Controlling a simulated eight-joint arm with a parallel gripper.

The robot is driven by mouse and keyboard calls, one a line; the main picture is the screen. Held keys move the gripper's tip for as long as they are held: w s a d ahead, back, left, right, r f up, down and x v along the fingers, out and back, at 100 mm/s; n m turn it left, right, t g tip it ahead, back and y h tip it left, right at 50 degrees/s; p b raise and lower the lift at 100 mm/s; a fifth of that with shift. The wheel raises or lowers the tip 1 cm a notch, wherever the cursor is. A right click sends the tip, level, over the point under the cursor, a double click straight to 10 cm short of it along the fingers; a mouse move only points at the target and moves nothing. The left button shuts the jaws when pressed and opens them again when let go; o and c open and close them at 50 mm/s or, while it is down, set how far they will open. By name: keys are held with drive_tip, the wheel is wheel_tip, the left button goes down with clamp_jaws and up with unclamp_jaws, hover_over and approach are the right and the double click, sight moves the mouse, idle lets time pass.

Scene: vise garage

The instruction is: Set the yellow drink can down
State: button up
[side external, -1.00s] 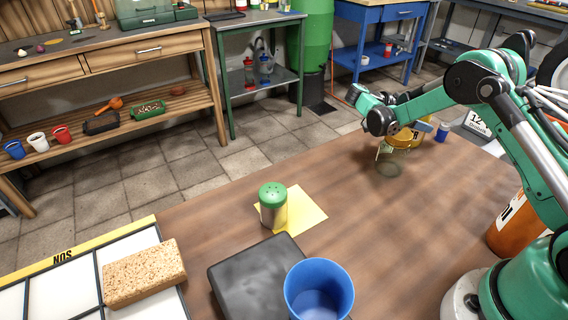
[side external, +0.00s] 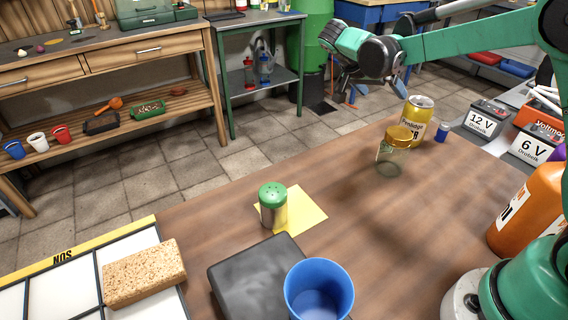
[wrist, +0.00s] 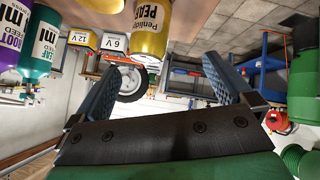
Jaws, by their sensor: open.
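The yellow drink can (side external: 417,113) stands upright on the brown wooden table, behind and slightly right of a glass jar with a yellow lid (side external: 391,152). In the wrist view the yellow can (wrist: 151,28) appears upside down at the top, apart from the fingers. My gripper (side external: 370,84) is raised in the air, to the left of and above the can. Its fingers (wrist: 160,72) are spread wide with nothing between them. They are partly hidden by the wrist in the side view.
A small blue item (side external: 442,132) stands right of the can. An orange bottle (side external: 525,212) is at the right. A green-topped shaker (side external: 273,206), dark block (side external: 255,277), blue cup (side external: 319,290) and sponge (side external: 145,273) are nearer. The table's middle is clear.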

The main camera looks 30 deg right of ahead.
drive_tip(key=s+a+n+t+y, duration=0.8)
drive_tip(key=s+a+n, duration=0.4)
drive_tip(key=n, duration=0.2)
drive_tip(key=shift+a+n+y, duration=0.25)
drive_tip(key=shift+n+y, duration=0.05)
drive_tip(key=shift+y, duration=0.4)
drive_tip(key=shift+r, duration=0.15)
